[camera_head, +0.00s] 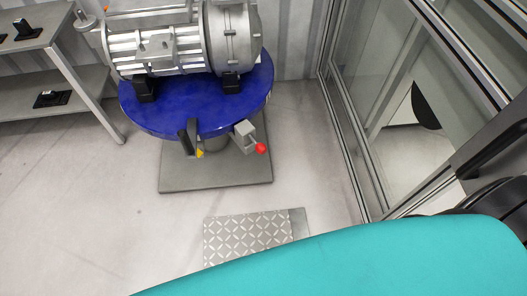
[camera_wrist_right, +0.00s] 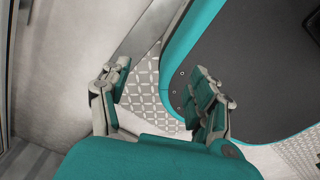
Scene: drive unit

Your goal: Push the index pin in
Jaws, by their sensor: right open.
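In the head view a blue round turntable (camera_head: 180,119) carries a grey metal drive unit (camera_head: 230,45). At its front edge a small grey block (camera_head: 243,131) holds a pin with a red ball knob (camera_head: 260,148) pointing out to the lower right. How deep the pin sits cannot be told. A dark lever with a yellow tip (camera_head: 200,153) is left of it. In the right wrist view my right gripper (camera_wrist_right: 160,92) is open and empty, its teal pads apart, above the floor near my own base. It is away from the knob. My left gripper is not in view.
A grey shelf (camera_head: 62,52) with black parts stands at the left. A glass and aluminium frame wall (camera_head: 350,120) runs along the right. A diamond-plate step (camera_head: 245,237) lies on the floor before the turntable's grey base plate (camera_head: 215,178). Floor at left is clear.

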